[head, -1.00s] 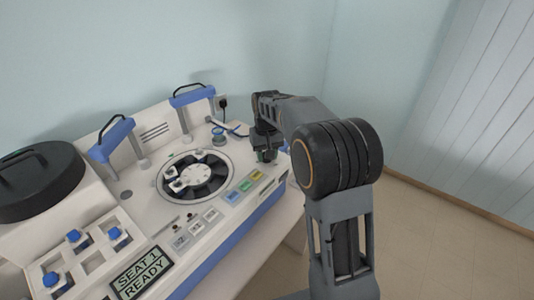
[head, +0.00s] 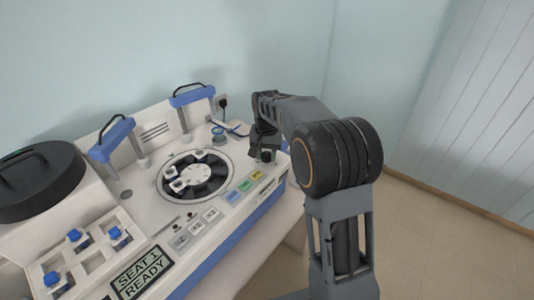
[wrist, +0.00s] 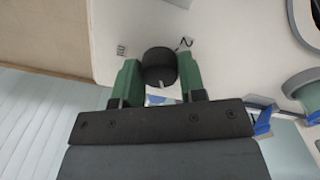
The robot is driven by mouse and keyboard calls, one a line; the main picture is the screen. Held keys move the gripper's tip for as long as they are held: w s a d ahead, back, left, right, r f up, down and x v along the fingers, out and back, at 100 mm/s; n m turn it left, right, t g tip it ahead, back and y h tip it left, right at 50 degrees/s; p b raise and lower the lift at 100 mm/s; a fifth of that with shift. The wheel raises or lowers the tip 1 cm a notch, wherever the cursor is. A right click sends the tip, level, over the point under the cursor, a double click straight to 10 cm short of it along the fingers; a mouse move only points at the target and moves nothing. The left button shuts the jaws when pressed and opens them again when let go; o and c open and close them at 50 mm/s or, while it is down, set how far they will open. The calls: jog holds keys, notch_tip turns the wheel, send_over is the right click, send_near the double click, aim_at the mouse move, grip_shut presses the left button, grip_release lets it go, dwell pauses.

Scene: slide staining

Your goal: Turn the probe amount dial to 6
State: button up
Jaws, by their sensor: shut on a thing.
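The dial is a black round knob (wrist: 159,66) on the white panel, centred between my fingers in the wrist view. A light pointer mark shows on its near side. My gripper (wrist: 160,78) has green fingers, shut on the knob from both sides. In the head view my gripper (head: 264,156) is at the right end of the machine (head: 150,215), beside the coloured buttons. The dial's scale is mostly hidden; small dark marks show to its left in the wrist view, too small to read.
A round carousel (head: 195,178) lies left of my gripper. A small blue-green jar (head: 218,136) stands behind it. Blue-topped posts (head: 192,96) rise at the back. A display (head: 142,274) reads "SEAT 1 READY". The floor to the right is clear.

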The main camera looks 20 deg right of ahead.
aim_at(266, 154)
jog(key=shift+w+r, duration=0.1)
jog(key=o, duration=0.9)
notch_tip(266, 154, up, 14)
jog(key=shift+f+b, duration=0.15)
jog(key=shift+b, duration=0.15)
dwell(0.3)
